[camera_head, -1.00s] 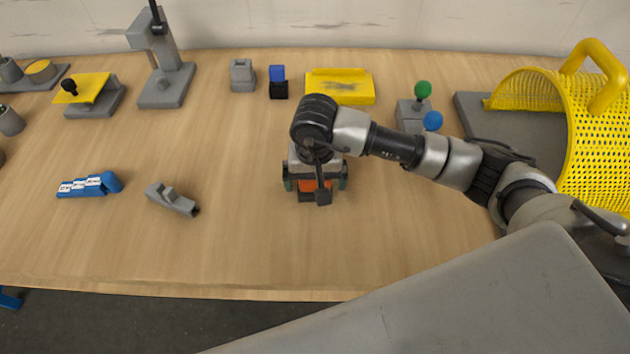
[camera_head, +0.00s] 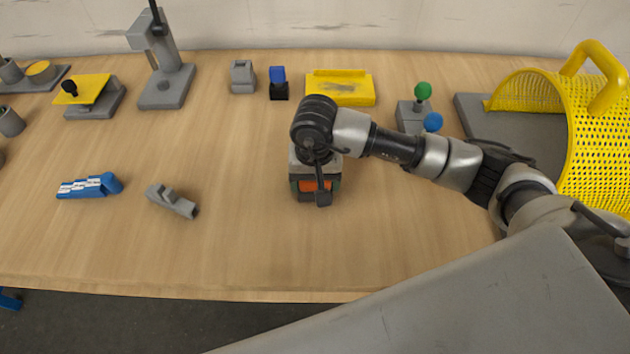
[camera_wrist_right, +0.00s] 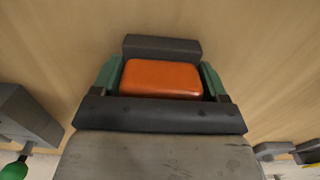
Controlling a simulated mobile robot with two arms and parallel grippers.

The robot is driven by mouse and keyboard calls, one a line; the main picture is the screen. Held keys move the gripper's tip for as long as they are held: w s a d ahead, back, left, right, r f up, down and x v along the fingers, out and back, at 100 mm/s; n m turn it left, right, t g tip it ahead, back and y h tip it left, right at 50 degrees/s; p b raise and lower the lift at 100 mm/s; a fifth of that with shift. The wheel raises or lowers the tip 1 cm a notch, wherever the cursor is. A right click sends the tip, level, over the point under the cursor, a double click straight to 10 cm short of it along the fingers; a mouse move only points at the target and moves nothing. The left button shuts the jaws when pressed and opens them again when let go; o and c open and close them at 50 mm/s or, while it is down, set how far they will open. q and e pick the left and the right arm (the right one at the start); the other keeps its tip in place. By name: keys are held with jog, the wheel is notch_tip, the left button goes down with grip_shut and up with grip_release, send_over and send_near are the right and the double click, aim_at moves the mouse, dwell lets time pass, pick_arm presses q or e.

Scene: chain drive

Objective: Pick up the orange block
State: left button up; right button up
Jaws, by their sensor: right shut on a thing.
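The orange block (camera_head: 316,185) is at the middle of the wooden table, partly hidden under my right gripper (camera_head: 315,188) in the head view. In the right wrist view the orange block (camera_wrist_right: 161,78) is a rounded slab between the two green-padded fingers of my right gripper (camera_wrist_right: 161,80). The fingers are shut on its left and right sides. A dark grey piece (camera_wrist_right: 162,47) lies just beyond the block. I cannot tell whether the block touches the table. My left gripper is not in view.
A grey notched part (camera_head: 172,200) and a blue-and-white part (camera_head: 90,186) lie to the left. A yellow tray (camera_head: 340,90) and a blue-topped black block (camera_head: 278,83) stand behind. A yellow mesh guard (camera_head: 590,130) is at the right. The front of the table is clear.

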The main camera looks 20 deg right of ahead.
jog(key=shift+r, duration=0.5)
notch_tip(320, 180, up, 3)
jog(key=shift+d+f+b, duration=0.1)
jog(key=shift+d+b, duration=0.05)
jog(key=shift+b, duration=0.15)
jog(key=s+d+r+b, duration=0.1)
jog(key=s+d+r, duration=0.5)
jog(key=s+d, duration=0.1)
jog(key=shift+s+d+r, duration=0.25)
jog(key=shift+s+r, duration=0.1)
jog(key=shift+s, duration=0.55)
